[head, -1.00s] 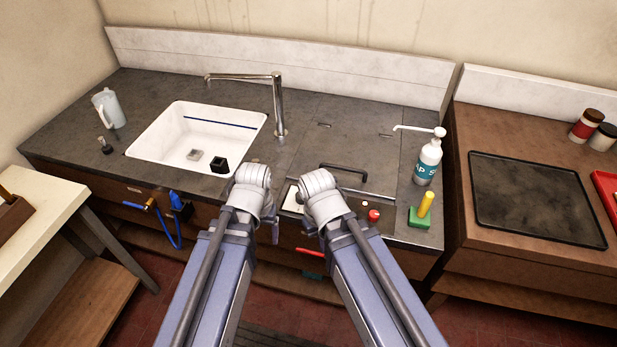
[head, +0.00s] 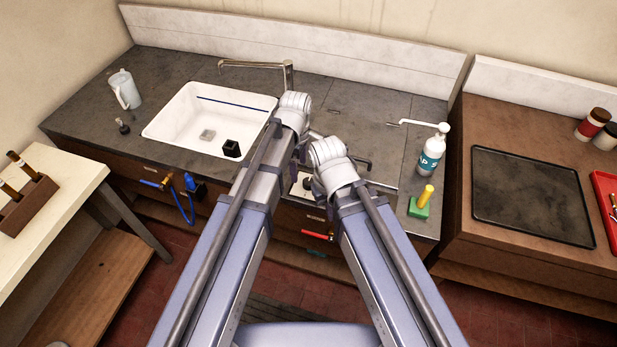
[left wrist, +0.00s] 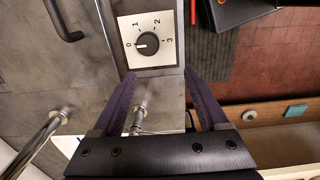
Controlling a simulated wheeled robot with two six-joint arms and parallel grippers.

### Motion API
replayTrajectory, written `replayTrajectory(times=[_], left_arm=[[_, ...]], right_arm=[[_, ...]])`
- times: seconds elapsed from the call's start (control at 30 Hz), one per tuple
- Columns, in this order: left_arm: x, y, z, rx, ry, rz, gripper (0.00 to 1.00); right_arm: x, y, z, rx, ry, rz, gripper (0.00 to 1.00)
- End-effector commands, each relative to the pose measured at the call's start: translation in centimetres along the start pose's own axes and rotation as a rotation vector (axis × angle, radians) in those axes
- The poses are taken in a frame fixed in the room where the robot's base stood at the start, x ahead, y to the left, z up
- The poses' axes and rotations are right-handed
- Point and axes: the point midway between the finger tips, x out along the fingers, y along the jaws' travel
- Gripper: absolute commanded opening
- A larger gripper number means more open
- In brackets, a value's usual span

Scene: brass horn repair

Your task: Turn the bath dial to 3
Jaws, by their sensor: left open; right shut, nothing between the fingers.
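The bath dial (left wrist: 147,42) is a black round knob on a pale square plate marked 0 to 3, seen in the left wrist view. Its white mark points left, toward 0. In the head view only part of the pale plate (head: 303,186) shows between my arms. My left gripper (left wrist: 160,76) is open and empty, with its two dark fingers apart just below the plate in the wrist view, not touching the knob. In the head view my left gripper (head: 294,108) reaches over the counter. My right gripper (head: 328,158) is close beside it, shut and empty, its fingers hidden.
A white sink (head: 165,130) with a black block (head: 231,148) lies to the left. The tap (head: 287,75) stands behind my left arm. A soap bottle (head: 431,150) and a yellow-handled green block (head: 420,204) stand to the right. A red handle (head: 317,236) sits on the front below.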

Motion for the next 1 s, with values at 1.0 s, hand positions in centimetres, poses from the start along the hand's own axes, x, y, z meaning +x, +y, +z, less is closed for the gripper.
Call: replayTrajectory(times=[1.0], left_arm=[[5.3, 1.9, 2.3, -0.216, 0.000, -0.011, 0.77]], right_arm=[[5.3, -0.5, -0.3, 0.002, 0.000, 0.000, 0.00]])
